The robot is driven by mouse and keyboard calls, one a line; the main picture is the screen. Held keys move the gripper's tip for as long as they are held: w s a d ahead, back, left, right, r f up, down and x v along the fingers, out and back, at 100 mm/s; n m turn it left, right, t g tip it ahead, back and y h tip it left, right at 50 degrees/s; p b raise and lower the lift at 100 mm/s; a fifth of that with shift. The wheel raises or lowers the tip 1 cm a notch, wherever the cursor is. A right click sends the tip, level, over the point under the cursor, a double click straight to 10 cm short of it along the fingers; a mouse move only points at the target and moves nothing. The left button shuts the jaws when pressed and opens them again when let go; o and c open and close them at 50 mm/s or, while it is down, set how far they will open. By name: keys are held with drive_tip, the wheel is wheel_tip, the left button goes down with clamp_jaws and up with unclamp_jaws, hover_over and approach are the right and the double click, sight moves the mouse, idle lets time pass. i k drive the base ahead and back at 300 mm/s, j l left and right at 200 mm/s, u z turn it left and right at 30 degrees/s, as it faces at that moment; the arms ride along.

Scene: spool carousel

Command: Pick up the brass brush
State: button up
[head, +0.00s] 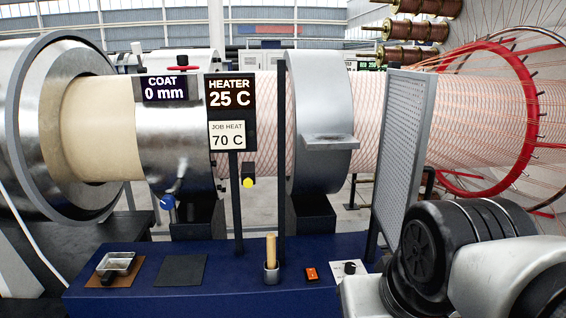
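A light wooden handle (270,249) stands upright in a small grey holder (271,275) on the blue bench, near its front middle. It looks like the handle of the brass brush; no bristles show, and its lower end is hidden in the holder. My gripper is not in view. Only links of my arm show at the bottom right, apart from the handle.
The blue bench (225,296) also carries a metal dish (116,262) on a brown mat, a dark square mat (181,270), an orange switch (311,273) and a knob panel (349,268). A heater sign (231,95) and a perforated panel (403,140) stand behind.

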sight(271, 238)
drive_tip(key=l+u, duration=0.3)
drive_tip(key=l, duration=0.75)
drive_tip(key=l+u, duration=0.3)
drive_tip(key=l, duration=0.75)
